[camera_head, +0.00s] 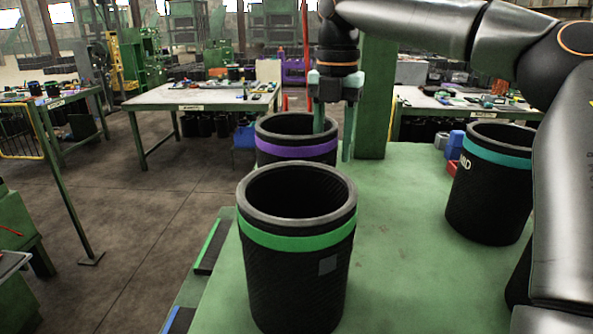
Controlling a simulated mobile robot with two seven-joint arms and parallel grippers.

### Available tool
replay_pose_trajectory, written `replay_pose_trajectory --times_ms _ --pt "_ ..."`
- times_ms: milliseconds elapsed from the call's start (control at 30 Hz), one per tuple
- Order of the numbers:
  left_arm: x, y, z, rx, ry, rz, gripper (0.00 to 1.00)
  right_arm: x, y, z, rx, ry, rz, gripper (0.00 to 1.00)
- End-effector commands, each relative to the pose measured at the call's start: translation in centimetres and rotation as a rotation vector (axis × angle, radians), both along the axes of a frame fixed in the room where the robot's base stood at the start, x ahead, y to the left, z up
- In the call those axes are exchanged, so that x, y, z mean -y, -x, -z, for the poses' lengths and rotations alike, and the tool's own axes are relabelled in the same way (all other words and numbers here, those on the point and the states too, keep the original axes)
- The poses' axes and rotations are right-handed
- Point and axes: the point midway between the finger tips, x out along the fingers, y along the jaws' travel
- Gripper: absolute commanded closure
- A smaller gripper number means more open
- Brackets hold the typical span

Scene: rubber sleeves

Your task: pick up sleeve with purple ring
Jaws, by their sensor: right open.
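The sleeve with the purple ring (296,150) is a black, open-topped cylinder standing on the green table. It is partly hidden behind the sleeve with the green ring (298,238). My right gripper (333,143) points down at the purple-ringed sleeve's right rim, open. Its left finger reaches down into the sleeve's mouth, and its right finger is outside the wall on the right. The rim lies between the fingers; I cannot tell if either touches it. My left gripper is out of view.
A sleeve with a teal ring (490,183) stands at the right, partly behind my arm. A green post (374,95) rises just behind my right gripper. Small blue and red bins (455,146) sit at the back right. The green tabletop (400,240) between the sleeves is clear.

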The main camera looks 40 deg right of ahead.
Motion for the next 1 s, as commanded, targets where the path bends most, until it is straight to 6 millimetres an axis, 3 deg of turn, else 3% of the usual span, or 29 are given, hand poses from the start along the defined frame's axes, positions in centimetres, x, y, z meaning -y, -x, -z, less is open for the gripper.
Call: replay_pose_trajectory --times_ms 200,467,867,1000 --pt "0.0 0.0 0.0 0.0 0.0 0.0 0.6 0.0 0.1 2.9 -0.001 -0.001 0.002 0.55" --pt "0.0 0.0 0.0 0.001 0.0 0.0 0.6 0.0 0.1 3.2 0.002 -0.001 0.003 0.55" --pt "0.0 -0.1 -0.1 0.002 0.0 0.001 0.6 0.0 0.1 3.2 0.001 -0.001 0.003 0.98" --pt "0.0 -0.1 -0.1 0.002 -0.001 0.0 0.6 0.0 0.1 3.2 0.001 -0.001 0.003 1.0"
